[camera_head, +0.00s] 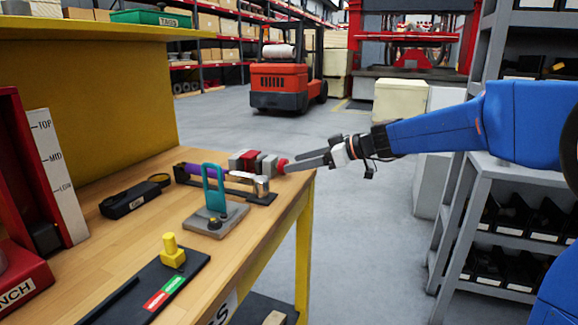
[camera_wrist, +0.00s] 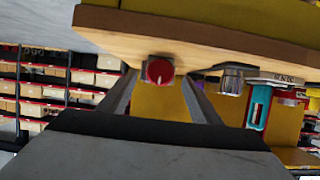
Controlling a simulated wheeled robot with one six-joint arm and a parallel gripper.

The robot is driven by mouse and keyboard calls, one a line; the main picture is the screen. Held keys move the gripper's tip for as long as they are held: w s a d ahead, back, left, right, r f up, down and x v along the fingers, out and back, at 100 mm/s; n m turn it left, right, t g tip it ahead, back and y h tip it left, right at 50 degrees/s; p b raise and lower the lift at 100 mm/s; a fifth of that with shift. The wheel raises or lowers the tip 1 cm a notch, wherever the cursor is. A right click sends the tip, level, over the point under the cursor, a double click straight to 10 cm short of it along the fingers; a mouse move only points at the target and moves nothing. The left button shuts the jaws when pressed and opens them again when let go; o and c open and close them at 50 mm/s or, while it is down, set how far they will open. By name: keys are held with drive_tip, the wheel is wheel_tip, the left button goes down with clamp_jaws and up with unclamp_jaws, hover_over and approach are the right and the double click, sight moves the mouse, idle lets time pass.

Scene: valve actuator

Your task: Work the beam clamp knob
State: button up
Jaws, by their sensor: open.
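A red round knob (camera_head: 283,164) sticks out from the right end of a red and grey block (camera_head: 250,160) near the table's right edge. I take it for the beam clamp knob; no label on it is readable. In the wrist view its round red face (camera_wrist: 160,71) shows head-on, between my two fingers. My gripper (camera_head: 308,155) is open and empty, reaching in from the right. Its fingertips are close to the knob; I cannot tell whether either touches it. A purple bar (camera_head: 196,171) lies left of the block.
A teal upright frame (camera_head: 213,188) on a grey plate and a silver cylinder (camera_head: 262,185) stand close by. A yellow knob (camera_head: 172,250) stands on a black panel nearer. The wooden table (camera_head: 130,235) ends below the gripper; open floor lies right of it, then a grey shelf (camera_head: 480,190).

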sight(281, 166)
drive_tip(key=shift+x, duration=1.95)
drive_tip(key=c, duration=1)
drive_tip(key=shift+c, duration=0.2)
drive_tip(key=m+g+y, duration=0.1)
drive_tip(key=m+g, duration=0.1)
drive_tip(key=m, duration=0.1)
drive_tip(key=shift+w+d, duration=0.1)
drive_tip(key=shift+w, duration=0.1)
drive_tip(key=o, duration=1)
drive_tip(key=shift+o, duration=0.2)
drive_tip(key=shift+d, duration=0.1)
